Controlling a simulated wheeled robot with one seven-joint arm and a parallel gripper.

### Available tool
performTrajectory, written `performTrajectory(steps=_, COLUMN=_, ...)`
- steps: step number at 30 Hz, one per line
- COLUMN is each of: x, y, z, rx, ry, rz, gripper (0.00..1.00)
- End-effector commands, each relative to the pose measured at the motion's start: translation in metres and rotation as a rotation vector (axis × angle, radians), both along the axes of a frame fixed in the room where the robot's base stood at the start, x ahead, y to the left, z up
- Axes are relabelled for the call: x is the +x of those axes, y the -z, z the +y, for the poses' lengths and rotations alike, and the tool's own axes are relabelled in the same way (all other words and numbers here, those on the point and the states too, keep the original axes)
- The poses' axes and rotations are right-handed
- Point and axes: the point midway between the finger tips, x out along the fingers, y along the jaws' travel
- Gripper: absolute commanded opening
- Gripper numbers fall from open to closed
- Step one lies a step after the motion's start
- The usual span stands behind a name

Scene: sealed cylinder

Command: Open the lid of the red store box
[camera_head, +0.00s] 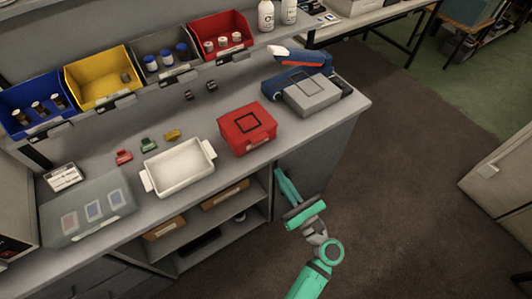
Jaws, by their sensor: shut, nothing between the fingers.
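The red store box (248,129) stands on the grey bench near its front edge, right of the white tray. Its lid is closed, with a dark square outline on top. A small latch or handle shows on its front face, too small to make out. My gripper (280,174) is at the end of the green arm, in front of the bench and below and right of the box. It is shut and empty, apart from the box. The fingertips are small and partly hard to make out.
A white tray (179,167) stands left of the box. A grey case (312,96) and a blue device (298,58) stand behind right. Coloured bins, including a yellow one (103,80), line the back. Small red, green and yellow pieces lie behind the tray. Open floor (400,190) lies right.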

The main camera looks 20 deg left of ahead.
Motion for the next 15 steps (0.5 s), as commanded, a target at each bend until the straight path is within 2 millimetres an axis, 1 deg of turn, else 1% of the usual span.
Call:
performTrajectory(steps=5, x=0.008, y=-0.008, z=0.009, rx=0.02, ry=-0.016, rz=-0.001, gripper=0.0)
performTrajectory(steps=15, x=0.041, y=-0.021, z=0.052, rx=0.018, ry=-0.015, rz=-0.001, gripper=0.0)
